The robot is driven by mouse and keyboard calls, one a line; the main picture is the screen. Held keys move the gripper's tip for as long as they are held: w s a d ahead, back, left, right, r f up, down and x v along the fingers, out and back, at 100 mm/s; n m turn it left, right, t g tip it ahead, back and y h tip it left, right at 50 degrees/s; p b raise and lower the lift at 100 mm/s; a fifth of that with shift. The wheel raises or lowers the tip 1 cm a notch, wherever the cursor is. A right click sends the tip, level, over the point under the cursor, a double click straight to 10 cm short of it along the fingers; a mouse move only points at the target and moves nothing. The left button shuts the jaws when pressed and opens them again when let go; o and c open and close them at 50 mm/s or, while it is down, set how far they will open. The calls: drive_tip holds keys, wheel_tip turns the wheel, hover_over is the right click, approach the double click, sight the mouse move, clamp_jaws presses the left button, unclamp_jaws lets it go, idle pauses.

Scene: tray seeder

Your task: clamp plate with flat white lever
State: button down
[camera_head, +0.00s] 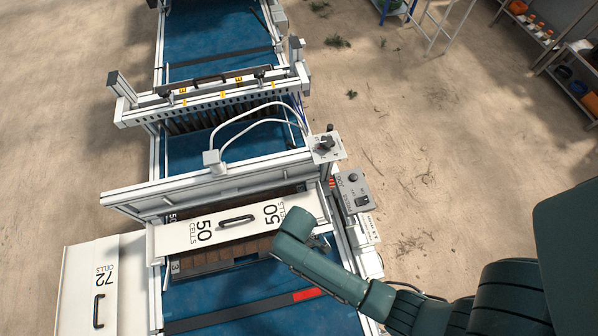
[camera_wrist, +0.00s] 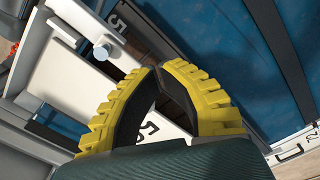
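The white plate (camera_head: 180,236), marked "50 CELLS" with a black handle, lies across the seeder frame above the brown cell tray. My gripper (camera_wrist: 158,70) has yellow ribbed fingers with dark inner pads. Its fingertips come together in the wrist view, with nothing clearly visible between them. Part of the plate (camera_wrist: 172,126) with its lettering shows through the gap behind the tips. In the head view my gripper is at the plate's right end, mostly hidden by my wrist. I cannot clearly make out the flat white lever; a white bar (camera_wrist: 75,68) with a round metal knob (camera_wrist: 102,51) is left of the fingertips.
A grey control box (camera_head: 353,190) stands on the right rail, close to my wrist. The white crossbeam (camera_head: 190,188) runs behind the plate.

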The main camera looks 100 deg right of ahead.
drive_tip(key=shift+f, duration=0.15)
idle(0.3)
drive_tip(key=shift+f+b, duration=0.6)
drive_tip(key=shift+f, duration=0.25)
